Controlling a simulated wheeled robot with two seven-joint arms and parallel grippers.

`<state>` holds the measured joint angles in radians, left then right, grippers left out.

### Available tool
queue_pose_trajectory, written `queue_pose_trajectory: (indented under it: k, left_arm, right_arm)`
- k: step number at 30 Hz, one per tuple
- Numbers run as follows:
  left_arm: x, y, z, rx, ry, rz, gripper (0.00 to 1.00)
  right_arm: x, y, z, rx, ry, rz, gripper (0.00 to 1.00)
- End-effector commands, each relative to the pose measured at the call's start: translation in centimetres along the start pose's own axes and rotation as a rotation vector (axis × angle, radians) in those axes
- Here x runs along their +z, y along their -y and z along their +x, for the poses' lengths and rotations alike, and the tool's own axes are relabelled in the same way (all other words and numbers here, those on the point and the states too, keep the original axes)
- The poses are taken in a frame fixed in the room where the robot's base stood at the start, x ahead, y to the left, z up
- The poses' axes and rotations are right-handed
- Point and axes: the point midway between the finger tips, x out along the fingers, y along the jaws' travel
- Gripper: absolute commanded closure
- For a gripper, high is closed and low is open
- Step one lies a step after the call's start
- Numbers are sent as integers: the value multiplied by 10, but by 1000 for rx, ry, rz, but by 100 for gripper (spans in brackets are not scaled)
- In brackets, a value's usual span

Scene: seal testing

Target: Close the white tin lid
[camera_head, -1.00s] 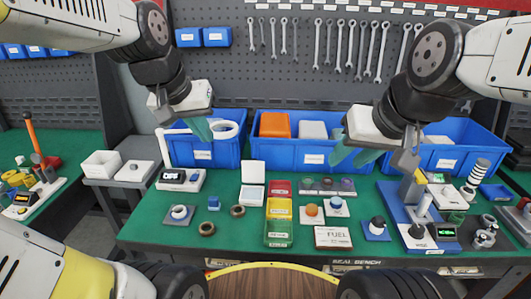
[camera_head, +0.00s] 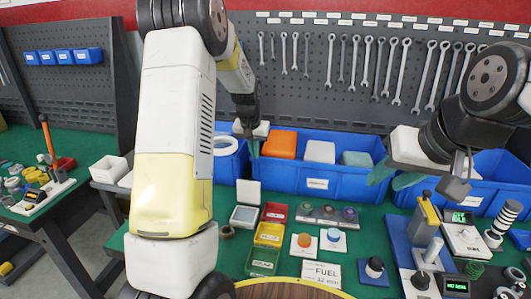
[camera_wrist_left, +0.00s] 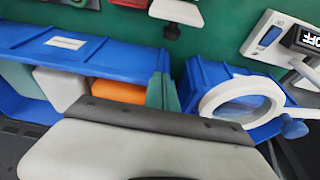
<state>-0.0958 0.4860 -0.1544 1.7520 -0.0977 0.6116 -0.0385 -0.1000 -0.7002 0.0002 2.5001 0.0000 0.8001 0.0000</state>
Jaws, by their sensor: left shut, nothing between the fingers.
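The white tin stands on the bench with its square lid (camera_head: 248,192) hinged upright at the back and its shallow base (camera_head: 243,217) open in front. In the left wrist view, a white panel at the top edge (camera_wrist_left: 178,10) appears to be this lid, partly cut off. My left gripper (camera_head: 254,148) is above and behind the tin, over the front of the blue bins, apart from the lid. Its teal fingers (camera_wrist_left: 161,92) are shut and empty. My right gripper (camera_head: 392,178) is to the right, above the bench, with its fingers apart and empty.
Red, yellow and green trays (camera_head: 268,234) stand right beside the tin. My left forearm covers the bench's left part. A FUEL plate (camera_head: 321,273) lies in front.

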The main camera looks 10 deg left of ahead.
Motion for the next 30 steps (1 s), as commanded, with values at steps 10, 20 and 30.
queue_pose_trajectory:
  k: [10, 20, 30]
  left_arm:
    - [1, 0, 76, 1, 4, -1, 100]
    - [35, -1, 68, 1, 0, 0, 100]
    - [38, 0, 67, 1, 0, 0, 100]
  right_arm:
    - [0, 0, 0, 0, 0, 0, 64]
    - [0, 0, 0, 0, 0, 0, 64]
    - [0, 0, 0, 0, 0, 0, 64]
